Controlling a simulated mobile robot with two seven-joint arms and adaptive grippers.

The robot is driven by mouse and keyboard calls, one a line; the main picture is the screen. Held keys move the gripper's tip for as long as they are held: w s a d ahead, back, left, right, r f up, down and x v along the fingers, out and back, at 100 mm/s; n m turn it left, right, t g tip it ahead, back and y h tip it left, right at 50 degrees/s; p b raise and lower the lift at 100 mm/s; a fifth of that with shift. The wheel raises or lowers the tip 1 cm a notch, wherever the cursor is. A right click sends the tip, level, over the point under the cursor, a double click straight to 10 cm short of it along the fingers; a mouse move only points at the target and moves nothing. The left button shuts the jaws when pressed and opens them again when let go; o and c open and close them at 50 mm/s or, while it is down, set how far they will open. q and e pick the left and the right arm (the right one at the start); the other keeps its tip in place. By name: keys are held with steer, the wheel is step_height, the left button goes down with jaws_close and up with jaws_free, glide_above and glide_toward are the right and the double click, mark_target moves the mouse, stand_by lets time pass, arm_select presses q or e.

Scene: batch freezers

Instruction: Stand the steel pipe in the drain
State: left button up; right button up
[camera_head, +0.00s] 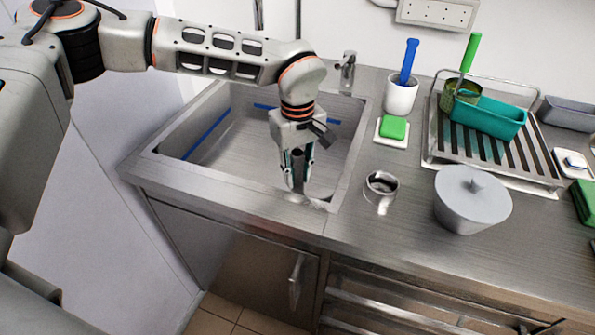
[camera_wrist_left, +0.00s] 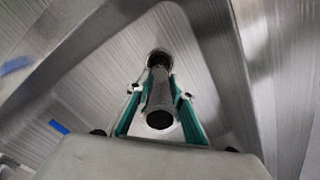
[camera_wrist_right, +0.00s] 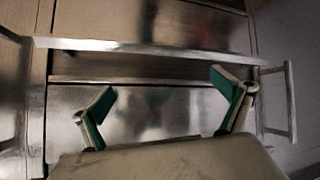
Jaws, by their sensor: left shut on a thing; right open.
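My left gripper (camera_head: 298,166) is shut on the steel pipe (camera_head: 297,176) over the near right corner of the sink (camera_head: 222,150). In the left wrist view the green-padded fingers of the gripper (camera_wrist_left: 160,100) close on both sides of the grey, hollow pipe (camera_wrist_left: 159,92). The pipe's far end lines up with the dark round drain (camera_wrist_left: 158,55) in the basin floor. I cannot tell whether that end is inside the drain or just above it. My right gripper (camera_wrist_right: 163,94) is open and empty in the right wrist view; the head view does not show it.
Right of the sink stand a steel cup (camera_head: 381,189), a grey lidded tub (camera_head: 472,205), a green sponge (camera_head: 393,128), a white holder (camera_head: 401,96) and a drying rack (camera_head: 440,150). A faucet (camera_head: 347,72) stands behind the sink. Steel cabinet fronts (camera_wrist_right: 160,115) face my right gripper.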

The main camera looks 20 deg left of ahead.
arm_select(q)
steer(key=shift+f, duration=0.15)
steer(key=o, duration=0.7)
